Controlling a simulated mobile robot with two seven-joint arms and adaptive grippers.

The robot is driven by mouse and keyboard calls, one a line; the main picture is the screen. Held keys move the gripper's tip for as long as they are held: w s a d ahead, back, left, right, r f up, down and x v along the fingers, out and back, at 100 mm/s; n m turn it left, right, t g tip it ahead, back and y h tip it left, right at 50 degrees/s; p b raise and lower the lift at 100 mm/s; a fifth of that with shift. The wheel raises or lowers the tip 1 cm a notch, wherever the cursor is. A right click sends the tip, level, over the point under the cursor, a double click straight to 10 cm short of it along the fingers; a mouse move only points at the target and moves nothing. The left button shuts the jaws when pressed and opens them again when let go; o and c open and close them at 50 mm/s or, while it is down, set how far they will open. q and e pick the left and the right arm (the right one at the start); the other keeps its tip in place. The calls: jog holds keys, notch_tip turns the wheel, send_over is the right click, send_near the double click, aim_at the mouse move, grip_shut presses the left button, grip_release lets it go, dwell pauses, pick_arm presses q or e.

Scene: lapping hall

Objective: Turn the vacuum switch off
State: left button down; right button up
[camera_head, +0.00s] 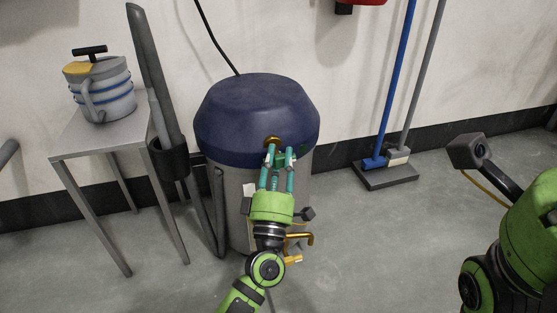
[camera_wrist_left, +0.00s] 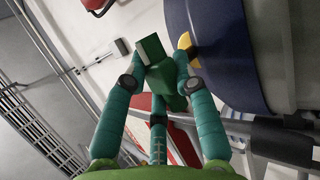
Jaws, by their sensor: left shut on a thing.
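The vacuum (camera_head: 256,108) stands upright against the wall, with a dark blue lid on a grey drum. A round brass-coloured switch mount (camera_head: 272,140) sits on the front of the lid; it also shows as a yellow piece in the left wrist view (camera_wrist_left: 192,50). My left gripper (camera_head: 280,157) reaches up to it, its teal fingers closed at the switch. In the left wrist view a dark green block (camera_wrist_left: 158,72) sits between the fingertips, close beside the yellow piece. The fingers hide much of the switch, and its setting cannot be read. My right gripper's fingers are out of view.
A small metal table (camera_head: 95,140) holding a grey jug (camera_head: 103,90) stands left of the vacuum. A dark wand (camera_head: 160,85) stands between them. A blue-handled broom (camera_head: 396,75) and dustpan (camera_head: 386,174) stand to the right. The floor between vacuum and broom is clear.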

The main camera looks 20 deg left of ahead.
pick_arm(q)
jog(key=c, duration=1)
grip_release()
jog(key=shift+a+r, duration=0.1)
jog(key=shift+r, duration=0.05)
jog(key=shift+s+f, duration=0.35)
jog(key=shift+f, duration=0.1)
jog(key=v, duration=1.1)
